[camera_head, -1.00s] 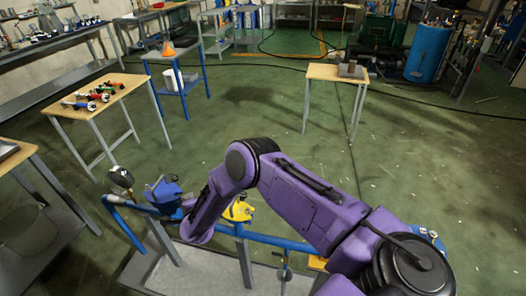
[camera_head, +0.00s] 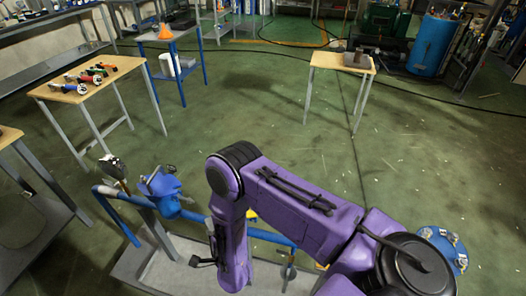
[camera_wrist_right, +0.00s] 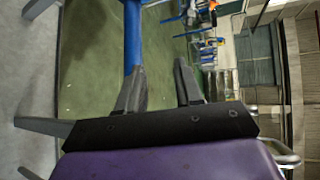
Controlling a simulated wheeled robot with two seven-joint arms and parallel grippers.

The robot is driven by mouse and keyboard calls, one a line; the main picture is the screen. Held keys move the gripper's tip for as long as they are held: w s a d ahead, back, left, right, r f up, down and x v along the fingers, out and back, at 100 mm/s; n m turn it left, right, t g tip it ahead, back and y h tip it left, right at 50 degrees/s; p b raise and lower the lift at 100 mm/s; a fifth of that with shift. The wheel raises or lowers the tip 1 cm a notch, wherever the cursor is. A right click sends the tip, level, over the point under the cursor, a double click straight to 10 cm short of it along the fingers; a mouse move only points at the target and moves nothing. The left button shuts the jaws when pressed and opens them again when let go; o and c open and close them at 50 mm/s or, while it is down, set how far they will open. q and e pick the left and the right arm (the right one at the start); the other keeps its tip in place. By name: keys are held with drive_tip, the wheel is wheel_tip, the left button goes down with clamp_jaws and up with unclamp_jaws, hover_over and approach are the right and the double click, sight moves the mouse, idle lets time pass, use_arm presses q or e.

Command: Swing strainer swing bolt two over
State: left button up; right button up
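A blue fitting (camera_head: 162,188) with a raised lid-like top sits on the blue pipe line (camera_head: 122,197) at the lower left in the head view. It may be the strainer; its swing bolts are too small to tell apart. My right gripper (camera_head: 202,260) hangs at the end of the purple arm, to the right of and nearer than the blue fitting, and apart from it. In the right wrist view my right gripper (camera_wrist_right: 160,85) has its two fingers spread with nothing between them. The blue pipe (camera_wrist_right: 132,40) passes behind the left finger. My left gripper is out of view.
A round gauge-like part (camera_head: 112,167) stands left of the fitting. A grey skid tray (camera_head: 140,262) lies under the pipes. My right arm hides the pipe line's middle. Another blue fitting (camera_head: 443,247) shows at right.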

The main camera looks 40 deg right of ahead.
drive_tip(key=s+d+f+n+g+b, duration=0.2)
drive_tip(key=s+d+f+n+g, duration=0.1)
drive_tip(key=s, duration=0.5)
drive_tip(key=s+d+f+n+g+b, duration=0.3)
drive_tip(key=s+d+f+n, duration=0.2)
drive_tip(key=s+f+n, duration=0.2)
drive_tip(key=shift+s+d+f+g, duration=0.3)
drive_tip(key=shift+s+f+g, duration=0.1)
drive_tip(key=shift+s+f, duration=0.15)
drive_tip(key=shift+s, duration=0.15)
